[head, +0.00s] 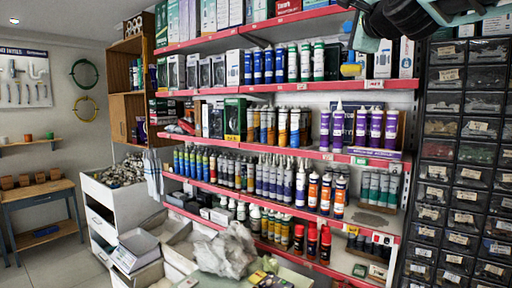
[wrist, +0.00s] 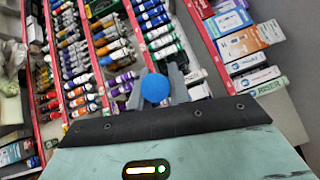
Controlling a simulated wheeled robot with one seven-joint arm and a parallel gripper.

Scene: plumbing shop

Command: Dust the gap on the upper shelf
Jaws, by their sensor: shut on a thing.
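My gripper (head: 352,62) is at the upper right in the head view, in front of the upper shelf (head: 300,85). It is shut on a blue duster (head: 350,70), whose round blue end also shows in the wrist view (wrist: 155,88) between the grey fingers. The duster's far end is hidden. On the upper shelf, blue tubes (head: 268,65) and green-and-white tubes (head: 319,60) stand left of the gap, and boxes (head: 406,58) stand to the right. The gap is partly covered by my gripper and arm; I cannot tell if dust lies there or if the duster touches the shelf.
Purple tubes (head: 376,128) stand on the shelf below. A grey patch (head: 372,220) lies on a lower shelf. A drawer cabinet (head: 460,160) stands close on the right. A crumpled grey sheet (head: 228,250) and a scale (head: 137,248) are at the front.

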